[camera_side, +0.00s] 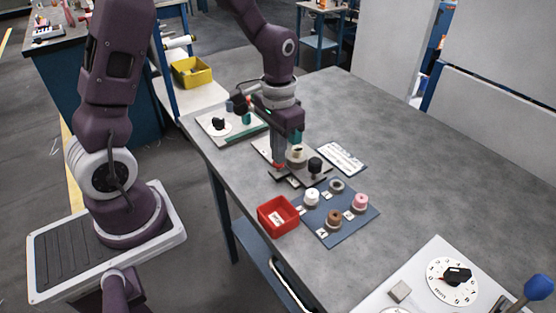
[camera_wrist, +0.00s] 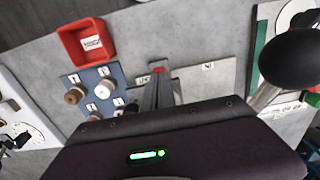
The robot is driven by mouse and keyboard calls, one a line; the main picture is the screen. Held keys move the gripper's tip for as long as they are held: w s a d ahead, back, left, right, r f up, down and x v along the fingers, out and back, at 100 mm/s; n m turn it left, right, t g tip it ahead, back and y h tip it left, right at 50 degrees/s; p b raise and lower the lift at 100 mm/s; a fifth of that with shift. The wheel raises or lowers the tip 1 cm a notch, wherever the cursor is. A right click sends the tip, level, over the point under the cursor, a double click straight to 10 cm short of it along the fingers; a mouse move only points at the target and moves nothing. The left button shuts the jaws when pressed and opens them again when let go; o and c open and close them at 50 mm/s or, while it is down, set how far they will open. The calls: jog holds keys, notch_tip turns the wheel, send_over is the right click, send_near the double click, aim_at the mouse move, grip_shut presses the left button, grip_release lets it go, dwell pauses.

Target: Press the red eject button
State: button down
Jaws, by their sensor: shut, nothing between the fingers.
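The red eject button shows as a small red patch (camera_wrist: 158,70) at my fingertips in the wrist view. In the side view a red patch (camera_side: 278,165) shows low beside my fingers on the small loom unit. My gripper (camera_side: 279,160) points down over that unit with its fingers together and nothing held. In the wrist view my fingers (camera_wrist: 159,78) largely cover the button. I cannot tell whether they touch it or how far it is pressed. The loom unit (camera_side: 298,178) has a pale spool and a black knob on top.
A red bin (camera_side: 261,217) and a blue mat (camera_side: 358,224) with several spools stand in front. A white label card (camera_side: 342,158) lies to the right. A dial panel (camera_side: 429,290) is at the near right, and another panel (camera_side: 213,136) is behind. The table's right-hand middle is clear.

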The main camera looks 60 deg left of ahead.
jog(key=shift+f, duration=1.25)
jog(key=shift+r, duration=0.1)
notch_tip(320, 180, up, 6)
jog(key=shift+f, duration=0.1)
